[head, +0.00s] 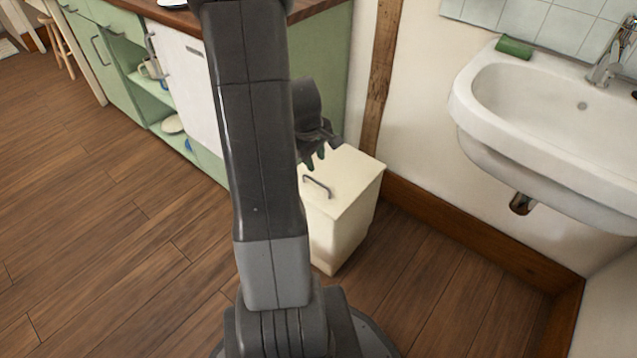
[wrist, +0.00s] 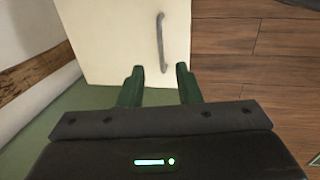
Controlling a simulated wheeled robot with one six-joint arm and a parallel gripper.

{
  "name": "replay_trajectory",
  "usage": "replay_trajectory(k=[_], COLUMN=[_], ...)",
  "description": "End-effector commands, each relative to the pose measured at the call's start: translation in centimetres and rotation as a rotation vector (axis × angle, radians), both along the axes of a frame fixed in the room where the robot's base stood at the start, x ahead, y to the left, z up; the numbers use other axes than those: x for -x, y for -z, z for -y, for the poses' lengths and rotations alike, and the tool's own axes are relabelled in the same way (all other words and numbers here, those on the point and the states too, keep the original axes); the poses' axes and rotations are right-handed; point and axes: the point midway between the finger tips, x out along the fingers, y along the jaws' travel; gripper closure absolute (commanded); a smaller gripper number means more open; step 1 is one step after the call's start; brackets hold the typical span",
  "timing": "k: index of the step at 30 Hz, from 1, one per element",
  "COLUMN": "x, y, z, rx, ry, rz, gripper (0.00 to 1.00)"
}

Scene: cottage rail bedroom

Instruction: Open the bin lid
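The bin (head: 345,215) is a cream box on the floor beside the green cabinet, partly hidden behind my arm. Its lid (head: 350,175) looks shut, with a dark grey bar handle (head: 317,186) on top. In the wrist view the lid (wrist: 115,35) is at the top, with the handle (wrist: 161,42) near its right edge. My gripper (head: 318,160) is above the back part of the bin. In the wrist view its green fingers (wrist: 158,72) are apart with nothing between them, and the handle lies beyond the fingertips, near the right one.
A green cabinet (head: 125,65) with a wooden top and open shelves stands behind and left of the bin. A white sink (head: 545,110) hangs on the wall at right. Wooden floor (head: 110,230) is clear at left and in front.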

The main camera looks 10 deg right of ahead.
Motion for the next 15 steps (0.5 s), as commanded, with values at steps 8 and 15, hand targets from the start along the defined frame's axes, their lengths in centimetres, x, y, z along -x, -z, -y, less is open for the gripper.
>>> replay_trajectory(k=[8,15], x=[-0.6,-1.1], y=[6.5,9.5], z=[0.9,1.4], rx=[-0.001,-0.001], ry=[0.001,0.001], rz=[-0.003,-0.002], gripper=[0.69,0.69])
